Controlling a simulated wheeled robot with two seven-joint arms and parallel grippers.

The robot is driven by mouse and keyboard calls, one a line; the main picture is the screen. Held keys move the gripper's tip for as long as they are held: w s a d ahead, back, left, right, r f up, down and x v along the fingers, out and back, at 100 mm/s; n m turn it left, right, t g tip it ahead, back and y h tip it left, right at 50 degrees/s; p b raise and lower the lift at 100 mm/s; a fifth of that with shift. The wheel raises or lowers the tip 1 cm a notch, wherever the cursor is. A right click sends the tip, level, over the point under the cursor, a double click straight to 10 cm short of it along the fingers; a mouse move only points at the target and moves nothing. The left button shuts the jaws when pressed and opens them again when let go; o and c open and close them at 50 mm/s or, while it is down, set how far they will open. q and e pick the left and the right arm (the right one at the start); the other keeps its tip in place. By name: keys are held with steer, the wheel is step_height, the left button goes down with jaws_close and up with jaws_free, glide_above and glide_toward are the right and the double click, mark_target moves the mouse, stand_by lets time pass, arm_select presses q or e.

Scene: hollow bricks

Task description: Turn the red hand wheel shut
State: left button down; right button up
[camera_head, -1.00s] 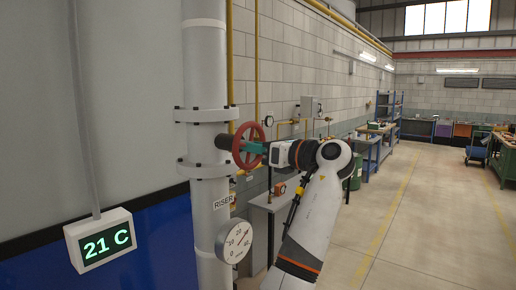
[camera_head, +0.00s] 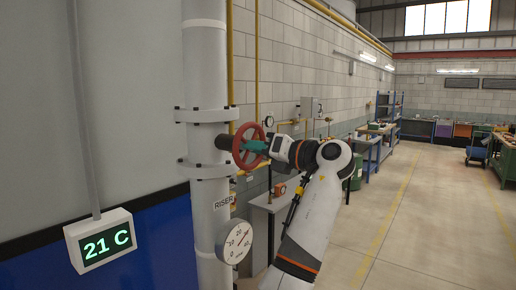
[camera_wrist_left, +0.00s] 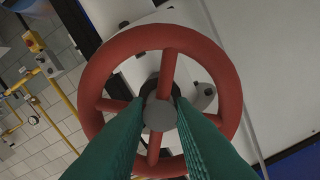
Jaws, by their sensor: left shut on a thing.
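The red hand wheel (camera_head: 237,158) sits on the side of the white riser pipe (camera_head: 206,130), between two bolted flanges. It also shows large in the left wrist view (camera_wrist_left: 232,85), with its spokes and grey hub (camera_wrist_left: 160,115). My left gripper (camera_head: 247,147) reaches the wheel from the right. Its green fingers lie on either side of the hub in the left wrist view (camera_wrist_left: 160,125) and are shut on the wheel at its middle. The fingers hide the lower part of the wheel there. My right gripper is not in view.
A round dial gauge (camera_head: 234,241) sticks out from the riser below the wheel. A display reading 21 C (camera_head: 101,240) is at the left. The floor to the right is open.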

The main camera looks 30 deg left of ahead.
arm_select(q)
steer(key=shift+r, duration=0.25)
steer(key=c, duration=1.5)
jaws_free()
steer(key=shift+a, duration=0.1)
steer(key=shift+c, duration=0.2)
steer(key=shift+o, duration=1.4)
steer(key=shift+f, duration=0.1)
steer(key=shift+a+f, duration=0.1)
steer(key=shift+a, duration=0.1)
steer(key=s+d+b, duration=0.1)
steer(key=d+b, duration=0.4)
steer(key=d, duration=0.7)
